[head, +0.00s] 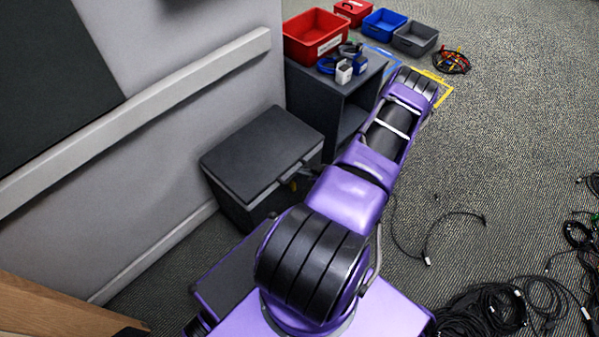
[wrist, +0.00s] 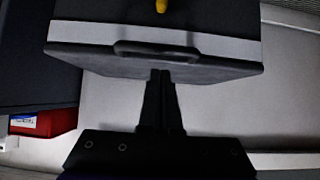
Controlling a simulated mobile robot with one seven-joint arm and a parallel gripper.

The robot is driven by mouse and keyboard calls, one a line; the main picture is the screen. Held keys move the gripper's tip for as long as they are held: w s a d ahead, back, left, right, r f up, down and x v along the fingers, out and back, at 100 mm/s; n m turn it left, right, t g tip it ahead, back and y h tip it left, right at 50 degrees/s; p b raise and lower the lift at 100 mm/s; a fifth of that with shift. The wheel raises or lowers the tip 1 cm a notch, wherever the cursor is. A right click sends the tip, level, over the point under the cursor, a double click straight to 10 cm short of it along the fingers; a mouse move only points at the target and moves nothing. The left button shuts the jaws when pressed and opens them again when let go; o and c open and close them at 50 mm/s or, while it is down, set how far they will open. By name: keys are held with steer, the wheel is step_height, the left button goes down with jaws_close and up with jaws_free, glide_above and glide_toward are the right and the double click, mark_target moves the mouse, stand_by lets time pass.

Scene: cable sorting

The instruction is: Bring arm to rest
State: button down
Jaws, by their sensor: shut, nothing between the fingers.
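My gripper (wrist: 161,74) shows in the wrist view as two dark fingers pressed together, with nothing between them. Its tips overlap the edge of the dark lidded box (wrist: 85,60) near the box's handle (wrist: 155,48); I cannot tell whether they touch. In the head view my purple and black arm (head: 365,170) reaches up and right from my base, over the floor. The gripper itself is not clearly visible there. The dark box (head: 262,150) stands shut against the wall, left of the arm.
A dark shelf unit (head: 330,95) beside the box bears a red bin (head: 312,38) and small items. Red, blue (head: 384,24) and grey bins (head: 415,38) stand behind. Black cables (head: 485,310) lie at lower right. The carpet at right centre is mostly clear.

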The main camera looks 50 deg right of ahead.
steer(key=s, duration=0.6)
steer(key=shift+f, duration=0.3)
